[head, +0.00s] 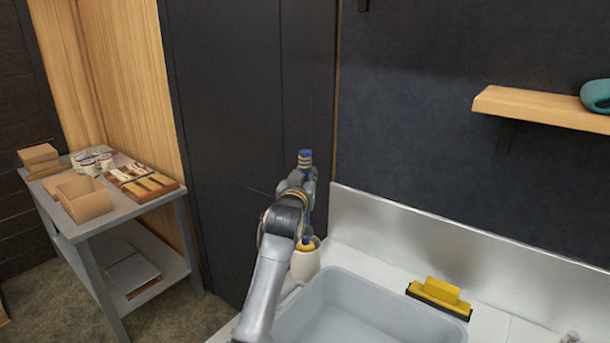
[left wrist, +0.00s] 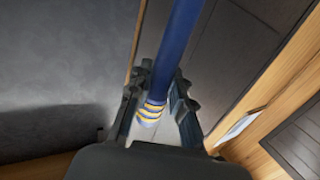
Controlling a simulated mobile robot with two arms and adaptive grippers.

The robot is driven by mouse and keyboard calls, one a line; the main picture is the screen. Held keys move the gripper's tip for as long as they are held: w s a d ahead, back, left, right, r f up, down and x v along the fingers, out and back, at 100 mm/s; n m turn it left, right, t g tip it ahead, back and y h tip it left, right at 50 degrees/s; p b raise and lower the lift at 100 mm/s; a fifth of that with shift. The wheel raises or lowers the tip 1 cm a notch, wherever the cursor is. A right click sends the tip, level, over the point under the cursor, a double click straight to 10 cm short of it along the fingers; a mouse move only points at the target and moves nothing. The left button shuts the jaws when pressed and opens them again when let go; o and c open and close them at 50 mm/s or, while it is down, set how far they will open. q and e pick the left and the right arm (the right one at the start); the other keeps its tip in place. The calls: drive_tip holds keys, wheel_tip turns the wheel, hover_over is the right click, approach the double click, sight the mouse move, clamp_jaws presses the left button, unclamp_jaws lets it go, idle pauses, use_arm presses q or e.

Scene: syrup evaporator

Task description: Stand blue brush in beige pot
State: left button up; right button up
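The blue brush (head: 305,157) stands about upright, its blue end with yellow bands above my left gripper (head: 304,183). In the left wrist view the blue handle (left wrist: 174,50) runs between the two fingers of my left gripper (left wrist: 163,80), which are shut on it. The beige pot (head: 305,266) stands below the gripper at the back left corner of the basin. A yellow part with blue shows at the pot's mouth; I cannot tell whether it is the brush's lower end. My arm hides part of the pot. My right gripper is out of view.
A grey basin (head: 350,285) sits in the white counter, with a yellow and black squeegee (head: 440,297) on the right. A metal splashback (head: 400,235) and dark wall stand behind. A side table (head: 75,222) with boxes is at left, a wooden shelf (head: 540,107) at upper right.

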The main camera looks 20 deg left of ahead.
sight(305, 152)
use_arm(q)
drive_tip(key=o, duration=0.4)
drive_tip(key=shift+r, duration=0.4)
wheel_tip(305, 152, up, 9)
drive_tip(key=shift+r, duration=0.15)
idle(0.6)
